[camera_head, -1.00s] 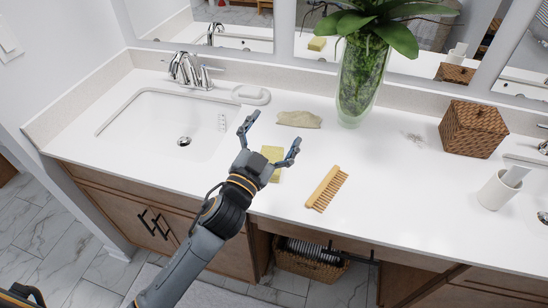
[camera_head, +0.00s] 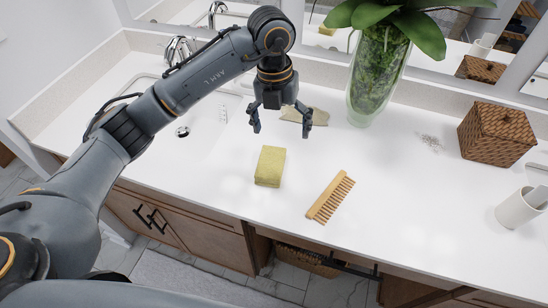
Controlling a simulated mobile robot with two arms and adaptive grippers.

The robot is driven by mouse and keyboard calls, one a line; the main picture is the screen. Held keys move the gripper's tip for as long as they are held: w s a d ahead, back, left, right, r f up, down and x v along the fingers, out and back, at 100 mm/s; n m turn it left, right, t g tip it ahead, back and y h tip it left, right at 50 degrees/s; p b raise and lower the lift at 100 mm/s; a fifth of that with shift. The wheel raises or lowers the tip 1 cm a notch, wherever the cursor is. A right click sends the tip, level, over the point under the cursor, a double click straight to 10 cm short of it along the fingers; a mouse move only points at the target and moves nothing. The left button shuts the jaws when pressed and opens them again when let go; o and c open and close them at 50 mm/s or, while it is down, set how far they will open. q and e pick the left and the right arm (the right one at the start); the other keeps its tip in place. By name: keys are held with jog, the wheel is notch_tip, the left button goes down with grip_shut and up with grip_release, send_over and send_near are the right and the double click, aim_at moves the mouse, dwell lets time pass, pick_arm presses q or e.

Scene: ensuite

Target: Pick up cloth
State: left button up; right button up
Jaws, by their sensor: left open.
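A flat, beige, crumpled piece that looks like the cloth (camera_head: 320,117) lies on the white counter, left of the glass vase. My left gripper (camera_head: 280,130) hangs over the counter with its fingers pointing down. It is open, with nothing between the fingers. Its right finger overlaps the beige piece in the picture and hides part of it. I cannot tell how high the gripper is above it. My right gripper is not in view.
The tall vase with a plant (camera_head: 374,85) stands close by. A wicker box (camera_head: 495,135) and a white cup (camera_head: 518,209) stand at the right. The sink is behind my arm.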

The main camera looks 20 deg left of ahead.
pick_arm(q)
jog(key=a+y, duration=0.1)
jog(key=a, duration=0.1)
send_over(271, 162)
jog(key=shift+n, duration=0.3)
notch_tip(271, 162, down, 8)
jog(key=shift+s+d+r+p, duration=0.15)
jog(key=shift+r+p, duration=0.1)
jog(key=shift+p, duration=0.2)
jog(key=shift+f+p, duration=0.5)
jog(key=shift+f, duration=0.15)
jog(key=f, duration=0.1)
jog(key=f+p, duration=0.1)
jog(key=f, duration=0.1)
jog(key=shift+a+f, duration=0.2)
jog(key=shift+f, duration=0.4)
jog(key=c, duration=1.2)
